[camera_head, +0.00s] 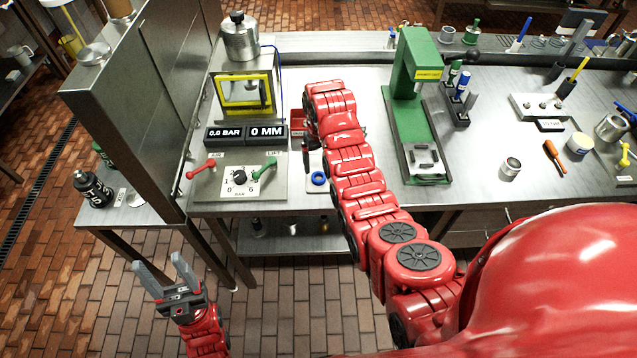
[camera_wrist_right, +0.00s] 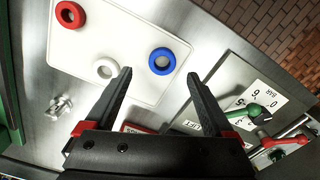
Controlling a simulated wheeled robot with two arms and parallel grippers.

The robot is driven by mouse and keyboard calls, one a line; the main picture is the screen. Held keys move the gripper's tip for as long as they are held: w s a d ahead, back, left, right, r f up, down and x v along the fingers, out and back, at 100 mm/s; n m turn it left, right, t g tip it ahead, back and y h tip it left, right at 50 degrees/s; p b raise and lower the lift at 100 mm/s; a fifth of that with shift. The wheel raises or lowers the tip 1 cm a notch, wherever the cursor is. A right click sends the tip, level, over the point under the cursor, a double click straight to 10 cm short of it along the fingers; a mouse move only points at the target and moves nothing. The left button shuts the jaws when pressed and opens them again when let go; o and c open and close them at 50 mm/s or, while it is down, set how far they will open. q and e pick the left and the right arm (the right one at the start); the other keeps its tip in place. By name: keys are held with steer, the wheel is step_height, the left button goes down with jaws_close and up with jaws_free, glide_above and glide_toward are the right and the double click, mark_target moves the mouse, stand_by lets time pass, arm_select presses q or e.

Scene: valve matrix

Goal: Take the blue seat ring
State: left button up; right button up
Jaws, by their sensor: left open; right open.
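The blue seat ring (camera_wrist_right: 162,73) lies flat on a white tray (camera_wrist_right: 118,30) in the right wrist view. In the head view the blue ring (camera_head: 318,184) shows just left of my right arm. My right gripper (camera_wrist_right: 160,74) is open and empty above the tray. In the wrist picture the ring appears between its fingertips, slightly beyond them; I cannot tell the height gap. A red ring (camera_wrist_right: 61,14) and a white ring (camera_wrist_right: 98,70) lie on the same tray. My left gripper (camera_head: 163,276) is open and empty over the floor, left of the bench.
A control panel (camera_head: 210,190) with a red lever (camera_head: 201,169), a green lever (camera_head: 264,168) and a dial (camera_head: 239,178) stands left of the tray. A green press (camera_head: 407,110) stands to the right. A small metal part (camera_wrist_right: 59,107) lies near the tray.

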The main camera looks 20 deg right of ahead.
mark_target(319, 180)
steer(key=f, duration=0.3)
steer(key=f+b, duration=0.1)
steer(key=f, duration=0.1)
steer(key=shift+a+f, duration=0.15)
steer(key=shift+a, duration=0.1)
steer(key=shift+w+f, duration=0.2)
steer(key=shift+f, duration=0.15)
steer(key=shift+s+r, duration=0.1)
jaws_close()
